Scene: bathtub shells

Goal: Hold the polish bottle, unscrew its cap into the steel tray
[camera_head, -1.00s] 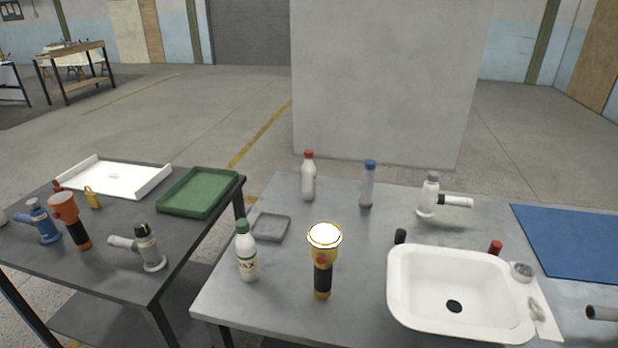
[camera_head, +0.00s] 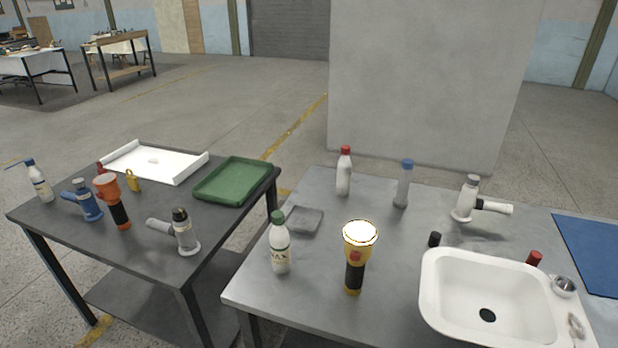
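A small grey tray (camera_head: 305,220), which looks like the steel tray, lies on the near metal table. Its inside looks empty. A white bottle with a green cap (camera_head: 279,245) stands upright in front of it; its label seems to read WAX. A white bottle with a red cap (camera_head: 344,172) and a grey bottle with a blue cap (camera_head: 403,185) stand upright behind. Neither gripper is in view.
A yellow flashlight (camera_head: 354,258) stands right of the green-capped bottle. A white basin (camera_head: 437,300) takes up the right side, with a white fitting (camera_head: 467,199) behind. The dark left table (camera_head: 142,239) holds a green tray (camera_head: 212,187), a white tray (camera_head: 130,158) and tools. A gap separates the tables.

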